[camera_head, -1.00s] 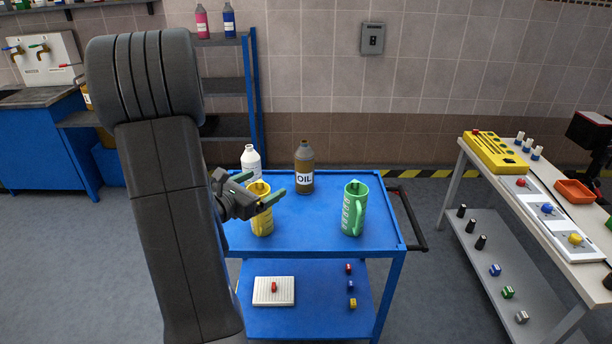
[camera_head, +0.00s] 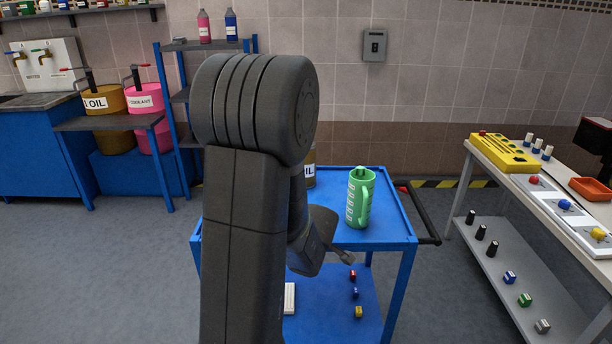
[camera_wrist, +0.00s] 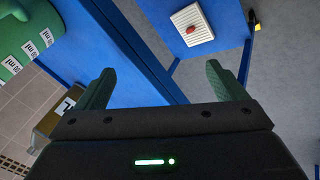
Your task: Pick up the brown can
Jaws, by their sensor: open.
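The brown can (camera_head: 310,180), labelled OIL, stands on the blue cart's top (camera_head: 385,232); my arm hides most of it in the head view. In the wrist view, a brown shape with a white label (camera_wrist: 45,124) at the lower left looks like the same can, partly cut off by my gripper. My gripper (camera_wrist: 163,88) is open, with nothing between its green fingers. In the head view my gripper (camera_head: 340,254) is low at the cart's near edge, mostly behind my arm, apart from the can.
A green jug (camera_head: 358,198) stands right of the can.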

